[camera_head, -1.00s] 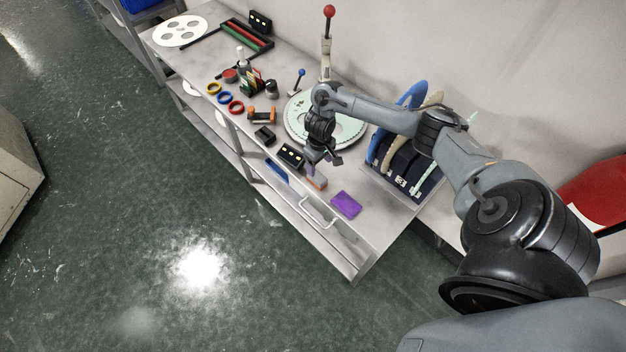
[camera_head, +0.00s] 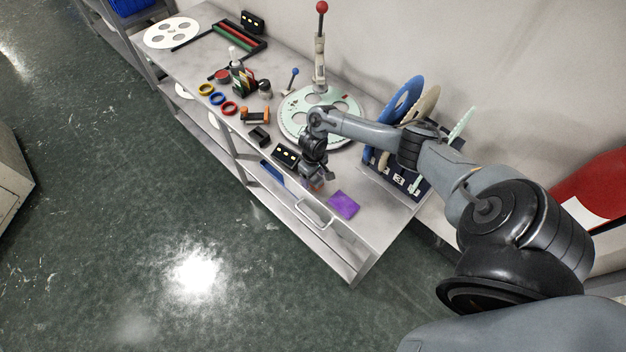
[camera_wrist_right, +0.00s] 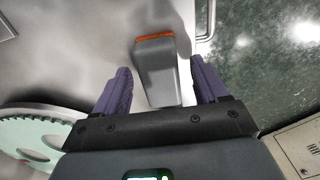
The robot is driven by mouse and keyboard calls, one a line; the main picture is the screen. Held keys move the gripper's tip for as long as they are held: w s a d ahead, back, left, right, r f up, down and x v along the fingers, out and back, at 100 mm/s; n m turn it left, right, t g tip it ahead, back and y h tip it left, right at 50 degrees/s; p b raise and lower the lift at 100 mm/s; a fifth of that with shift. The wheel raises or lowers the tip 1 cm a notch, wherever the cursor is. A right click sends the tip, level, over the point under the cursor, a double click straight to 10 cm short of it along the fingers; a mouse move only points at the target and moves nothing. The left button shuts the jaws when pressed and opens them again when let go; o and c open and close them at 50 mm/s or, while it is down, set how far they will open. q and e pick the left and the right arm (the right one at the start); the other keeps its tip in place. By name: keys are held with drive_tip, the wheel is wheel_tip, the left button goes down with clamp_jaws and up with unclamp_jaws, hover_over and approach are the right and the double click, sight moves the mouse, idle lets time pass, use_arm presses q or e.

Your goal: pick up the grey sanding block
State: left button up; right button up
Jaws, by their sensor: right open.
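The grey sanding block (camera_wrist_right: 158,75) with an orange edge lies on the metal bench top. In the right wrist view it appears between the two purple fingers of my right gripper (camera_wrist_right: 161,70). The fingers are open, one on each side of the block, and I see no grip on it. In the head view my right gripper (camera_head: 316,177) is low over the bench and hides most of the block; only a small part of the block (camera_head: 318,186) shows beneath it. My left gripper is not in view.
A black box with yellow dots (camera_head: 286,155) stands close to the left. The green lapping plate (camera_head: 294,124) and a rack of discs (camera_head: 404,180) are behind. A handle (camera_head: 312,217) projects from the bench front.

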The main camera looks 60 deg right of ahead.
sight(315, 177)
drive_tip(key=shift+f, duration=0.1)
drive_tip(key=shift+c, duration=0.9)
drive_tip(key=c, duration=1)
drive_tip(key=shift+o, duration=0.2)
drive_tip(key=shift+r, duration=0.6)
drive_tip(key=r, duration=0.1)
drive_tip(key=r+p, duration=0.1)
drive_tip(key=r, duration=0.1)
drive_tip(key=shift+s+r+p, duration=0.3)
drive_tip(key=shift+s, duration=0.05)
drive_tip(key=s+r+p, duration=0.1)
drive_tip(key=s+r, duration=0.2)
drive_tip(key=s, duration=0.2)
drive_tip(key=s+a+r+p, duration=0.1)
drive_tip(key=s+r, duration=0.2)
drive_tip(key=s, duration=0.2)
drive_tip(key=shift+s+r+p, duration=0.15)
drive_tip(key=shift+s+p, duration=0.2)
drive_tip(key=shift+s, duration=0.05)
